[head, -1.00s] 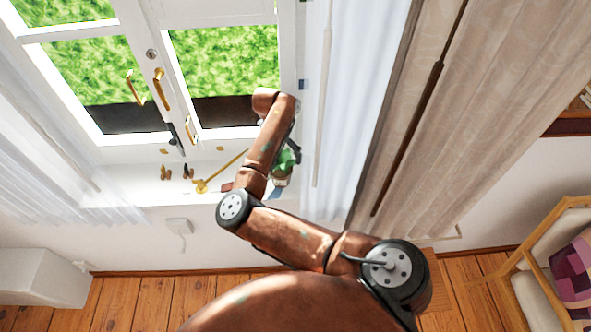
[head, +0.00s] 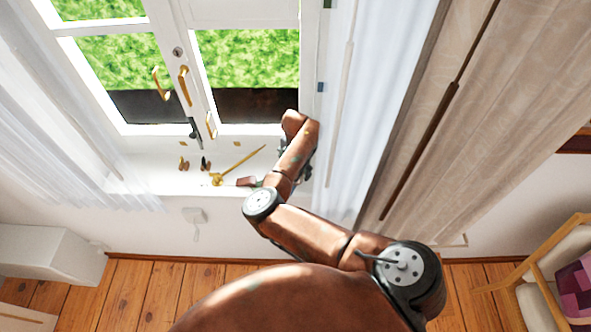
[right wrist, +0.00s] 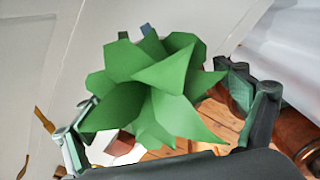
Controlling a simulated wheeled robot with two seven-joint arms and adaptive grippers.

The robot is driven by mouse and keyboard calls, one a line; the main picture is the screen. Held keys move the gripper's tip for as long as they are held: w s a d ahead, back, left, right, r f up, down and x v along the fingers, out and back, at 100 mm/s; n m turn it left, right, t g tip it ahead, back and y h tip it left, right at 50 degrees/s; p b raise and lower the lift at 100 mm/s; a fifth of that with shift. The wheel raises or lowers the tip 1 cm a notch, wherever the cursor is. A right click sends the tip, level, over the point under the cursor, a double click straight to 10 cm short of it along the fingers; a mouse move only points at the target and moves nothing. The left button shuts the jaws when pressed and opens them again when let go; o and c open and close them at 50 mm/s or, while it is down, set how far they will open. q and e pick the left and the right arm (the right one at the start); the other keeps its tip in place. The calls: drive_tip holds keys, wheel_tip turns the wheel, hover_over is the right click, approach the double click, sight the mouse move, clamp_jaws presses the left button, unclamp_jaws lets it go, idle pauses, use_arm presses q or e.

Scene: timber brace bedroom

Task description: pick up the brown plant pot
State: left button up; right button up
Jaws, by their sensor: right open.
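In the right wrist view a green leafy plant (right wrist: 155,90) fills the space between the fingers of my right gripper (right wrist: 165,118). The gripper is open, with one finger left of the leaves and one right of them. The leaves hide the brown pot below, and I cannot tell whether the fingers touch the plant. In the head view my right arm reaches to the right end of the window sill and covers the plant; the gripper (head: 306,172) shows only in small dark parts beside the arm. My left gripper is in neither view.
The white sill (head: 150,175) holds a gold long-armed object (head: 217,179), small dark figures (head: 184,164) and a reddish block (head: 246,181) close to my arm. The window with gold handles (head: 184,86) stands behind. A white curtain (head: 345,130) hangs just right of the arm.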

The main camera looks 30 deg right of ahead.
drive_tip(key=shift+c, duration=0.6)
drive_tip(key=c, duration=1.9)
drive_tip(key=shift+r, duration=0.1)
